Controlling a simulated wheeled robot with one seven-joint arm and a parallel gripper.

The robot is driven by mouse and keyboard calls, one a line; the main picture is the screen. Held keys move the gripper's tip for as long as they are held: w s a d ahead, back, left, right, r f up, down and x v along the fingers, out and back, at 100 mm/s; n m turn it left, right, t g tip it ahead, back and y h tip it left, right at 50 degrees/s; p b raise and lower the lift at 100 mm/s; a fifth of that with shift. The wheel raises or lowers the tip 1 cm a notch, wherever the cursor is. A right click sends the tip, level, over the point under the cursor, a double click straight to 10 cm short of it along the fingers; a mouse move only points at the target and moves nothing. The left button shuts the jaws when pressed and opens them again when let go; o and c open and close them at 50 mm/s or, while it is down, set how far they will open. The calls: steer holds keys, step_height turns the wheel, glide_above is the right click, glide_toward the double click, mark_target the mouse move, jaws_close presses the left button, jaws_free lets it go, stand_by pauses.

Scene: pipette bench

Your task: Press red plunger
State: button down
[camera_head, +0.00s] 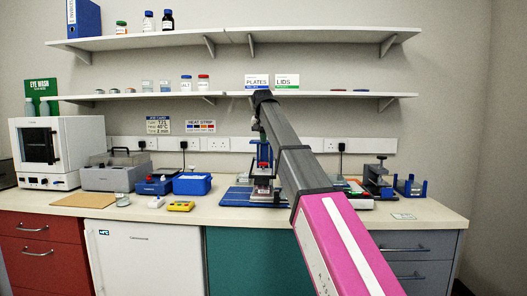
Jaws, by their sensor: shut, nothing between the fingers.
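A small red plunger (263,164) shows on a device standing on the blue base plate (236,195) in the middle of the bench. The device is partly hidden by my arm. My arm reaches in from the lower right, and its wrist end is high above the device. My gripper (261,143) points down just above the red plunger and is shut with nothing in it. It is small and dark in this view, and I cannot tell whether its tips touch the plunger.
A blue box (192,185), a blue-and-red device (155,186) and a yellow item (181,206) lie to the left. A black press (377,178) and a blue rack (410,187) stand to the right. The lower shelf (330,95) hangs above.

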steer(key=shift+v, duration=1.35)
